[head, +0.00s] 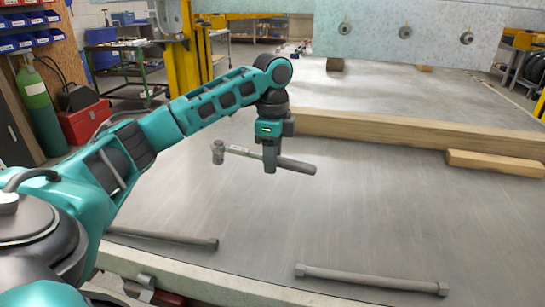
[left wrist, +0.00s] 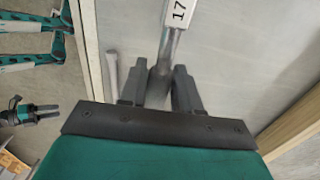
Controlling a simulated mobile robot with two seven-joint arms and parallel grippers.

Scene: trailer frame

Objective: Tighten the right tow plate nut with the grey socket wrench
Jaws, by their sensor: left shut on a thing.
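My left gripper (head: 270,166) is shut on the grey socket wrench (head: 297,166) and holds it above the grey surface. The wrench lies roughly level, its socket head (head: 217,152) to the left and its dark handle to the right. In the left wrist view the fingers (left wrist: 158,84) straddle the wrench (left wrist: 168,45), which bears a label reading 17. The pale tow plate (head: 420,50) stands upright at the back right with three nuts in a row. The right tow plate nut (head: 466,38) is well away from the wrench.
Two grey bars with hex ends lie on the near surface, one at left (head: 165,237) and one at right (head: 370,280). A long wooden beam (head: 400,130) and a shorter block (head: 495,162) lie between wrench and plate. The middle surface is clear.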

